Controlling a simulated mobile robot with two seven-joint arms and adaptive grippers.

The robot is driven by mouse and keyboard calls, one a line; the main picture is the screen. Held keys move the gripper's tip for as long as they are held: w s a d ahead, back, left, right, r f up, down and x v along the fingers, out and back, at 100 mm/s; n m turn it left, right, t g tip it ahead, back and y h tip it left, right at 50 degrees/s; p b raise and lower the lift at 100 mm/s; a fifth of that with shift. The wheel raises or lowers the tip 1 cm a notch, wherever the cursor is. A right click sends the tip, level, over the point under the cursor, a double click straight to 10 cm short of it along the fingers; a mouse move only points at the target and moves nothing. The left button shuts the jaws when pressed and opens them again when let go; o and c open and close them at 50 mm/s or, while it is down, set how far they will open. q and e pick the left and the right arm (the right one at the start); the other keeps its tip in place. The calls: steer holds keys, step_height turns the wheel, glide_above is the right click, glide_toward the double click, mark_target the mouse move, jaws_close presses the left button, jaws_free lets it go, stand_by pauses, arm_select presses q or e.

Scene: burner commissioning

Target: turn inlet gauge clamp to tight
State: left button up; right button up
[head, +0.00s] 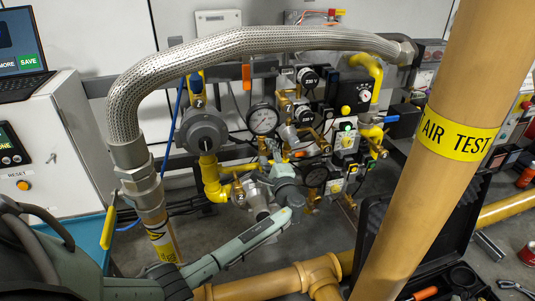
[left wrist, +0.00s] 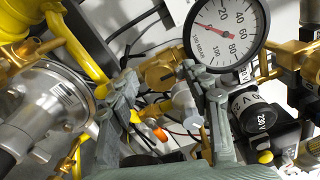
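A round white-faced gauge (head: 263,118) stands on the piping in the middle of the head view. Its dial (left wrist: 228,30) fills the top right of the left wrist view, with a red needle. My left gripper (head: 276,170) is just below this gauge in the head view. In the left wrist view its two grey fingers (left wrist: 158,76) are spread apart. A brass fitting (left wrist: 160,72) and a pale round part (left wrist: 186,106) show between them, not clearly gripped. I cannot pick out the clamp or its setting with certainty. My right gripper is not in view.
A braided metal hose (head: 240,42) arches over the piping. A thick yellow-brown pipe (head: 440,130) labelled "AIR TEST" stands at the right front. Yellow pipes and a silver cylinder (left wrist: 45,105) crowd the left of the wrist view. A black "230 V" part (left wrist: 262,115) sits close to the right finger.

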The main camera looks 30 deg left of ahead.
arm_select(q)
steer(key=v, duration=1.2)
stand_by(0.5)
